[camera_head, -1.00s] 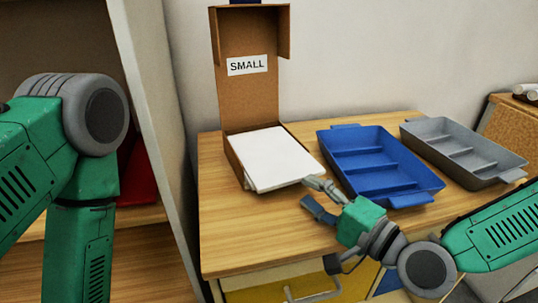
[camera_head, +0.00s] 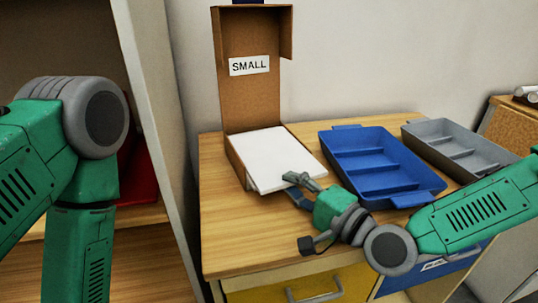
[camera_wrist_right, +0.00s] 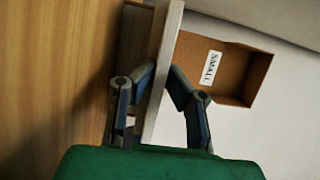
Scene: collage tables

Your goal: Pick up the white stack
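The white stack (camera_head: 275,156) lies flat in the shallow base of an open brown box (camera_head: 251,107) marked SMALL. Its near corner juts past the box edge. My right gripper (camera_head: 291,187) is at that corner, one finger above and one below. In the right wrist view the stack (camera_wrist_right: 161,75) shows edge-on between my fingers (camera_wrist_right: 161,72), whose tips bend in and appear to touch both faces. The gripper looks shut on it. The stack still rests in the box. My left arm comes in from the left; its gripper is outside the picture.
A blue divided tray (camera_head: 375,160) stands close right of the box, partly behind my right arm. A grey tray (camera_head: 455,142) stands farther right. The wooden tabletop (camera_head: 235,235) is clear in front. A shelf panel (camera_head: 150,120) rises on the left.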

